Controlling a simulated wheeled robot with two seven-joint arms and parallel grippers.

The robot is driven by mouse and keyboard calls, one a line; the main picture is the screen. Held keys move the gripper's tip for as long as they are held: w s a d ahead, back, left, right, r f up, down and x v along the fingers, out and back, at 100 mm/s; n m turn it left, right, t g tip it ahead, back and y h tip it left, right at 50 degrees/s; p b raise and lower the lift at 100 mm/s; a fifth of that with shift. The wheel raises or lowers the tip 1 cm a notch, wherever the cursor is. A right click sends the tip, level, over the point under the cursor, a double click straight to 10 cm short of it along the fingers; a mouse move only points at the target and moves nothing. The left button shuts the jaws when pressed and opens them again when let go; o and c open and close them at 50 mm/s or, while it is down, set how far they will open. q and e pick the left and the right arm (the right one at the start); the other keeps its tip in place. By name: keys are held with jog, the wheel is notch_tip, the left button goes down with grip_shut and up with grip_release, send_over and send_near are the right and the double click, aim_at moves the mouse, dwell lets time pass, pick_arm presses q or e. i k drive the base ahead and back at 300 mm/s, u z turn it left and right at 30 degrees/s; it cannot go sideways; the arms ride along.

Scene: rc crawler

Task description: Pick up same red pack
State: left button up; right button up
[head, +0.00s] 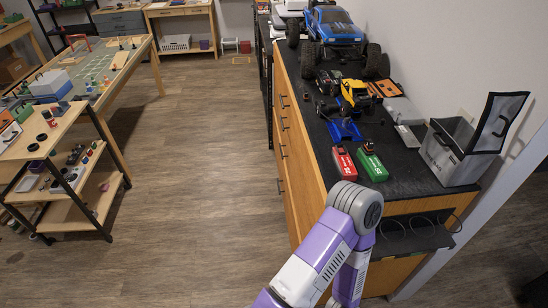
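A red pack (343,165) lies on the dark top of the wooden cabinet, close to its near left edge. A green pack (373,166) lies just right of it, apart from it. Both have a dark end with an orange part on the far side. One of my purple and white arms rises from the bottom of the head view, its bent grey joint just in front of the red pack. Neither of my grippers shows in this view.
The cabinet top (405,184) also holds a blue stand (344,130), a small yellow crawler (356,93), a large blue truck (334,25) and an open grey case (452,151). Shelves and a workbench stand left. The wood floor (200,190) between is clear.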

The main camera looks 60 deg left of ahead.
aim_at(347, 170)
jog(key=u, duration=2)
